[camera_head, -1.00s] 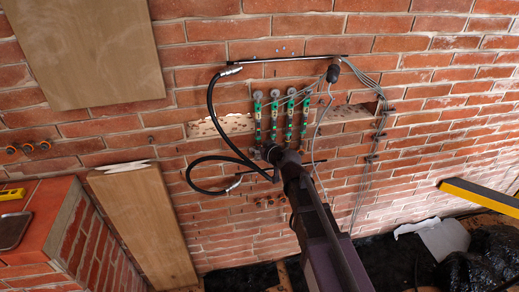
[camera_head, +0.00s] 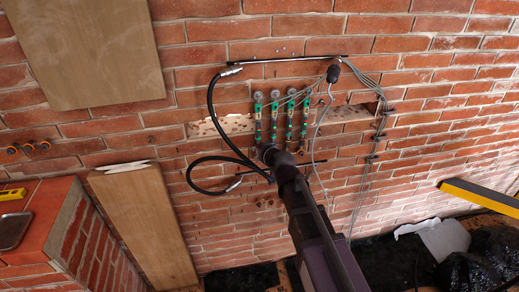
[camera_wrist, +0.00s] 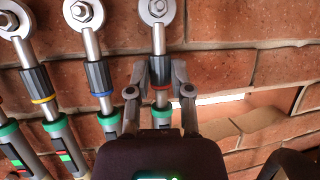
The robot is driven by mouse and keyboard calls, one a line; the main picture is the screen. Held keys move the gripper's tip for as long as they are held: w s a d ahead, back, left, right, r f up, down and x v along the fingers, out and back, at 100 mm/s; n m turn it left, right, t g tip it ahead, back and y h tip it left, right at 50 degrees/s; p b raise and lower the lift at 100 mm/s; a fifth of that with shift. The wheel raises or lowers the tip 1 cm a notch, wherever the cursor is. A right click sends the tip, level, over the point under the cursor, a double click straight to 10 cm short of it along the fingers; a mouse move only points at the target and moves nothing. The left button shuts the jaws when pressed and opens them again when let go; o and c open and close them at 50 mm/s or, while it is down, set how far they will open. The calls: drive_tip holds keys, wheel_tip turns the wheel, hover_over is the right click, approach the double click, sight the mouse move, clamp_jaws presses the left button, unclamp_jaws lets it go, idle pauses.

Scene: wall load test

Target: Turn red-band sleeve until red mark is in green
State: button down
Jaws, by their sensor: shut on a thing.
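The red-band sleeve (camera_wrist: 160,70) is a dark ribbed collar with a red ring, on a metal rod with a round bolted end. My gripper (camera_wrist: 160,78) has one finger on each side of it and is shut on it in the wrist view. A green band (camera_wrist: 162,114) circles the body just below. The rest of this body, with any red mark and green zone, is hidden by my gripper's housing. In the head view my gripper (camera_head: 266,153) is at the lower end of the leftmost rod; the sleeve cannot be made out there.
Neighbouring rods carry a blue-band sleeve (camera_wrist: 99,78) and a yellow-band sleeve (camera_wrist: 38,84), close on the left. A black hose (camera_head: 212,112) loops left of the rods. Grey cables (camera_head: 366,85) hang on the right. A wooden board (camera_head: 145,220) leans lower left.

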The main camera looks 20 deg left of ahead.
idle(0.3)
drive_tip(key=c, duration=0.5)
unclamp_jaws()
drive_tip(key=shift+c, duration=0.2)
drive_tip(key=shift+w+n+g+y, duration=0.1)
drive_tip(key=shift+n+g+y, duration=0.4)
drive_tip(key=shift+n, duration=0.1)
drive_tip(key=p+v, duration=0.6)
drive_tip(key=v, duration=0.8)
drive_tip(key=s+d+f+m+g+h+b, duration=0.1)
drive_tip(key=d+f+m+g+h+b, duration=0.3)
drive_tip(key=d+f, duration=1.1)
drive_tip(key=shift+s+d+g+h+b, duration=0.35)
drive_tip(key=shift+d+h+b, duration=0.55)
drive_tip(key=shift+b, duration=0.7)
drive_tip(key=shift+d+f, duration=0.1)
drive_tip(key=shift+d, duration=0.05)
drive_tip(key=shift+c, duration=0.2)
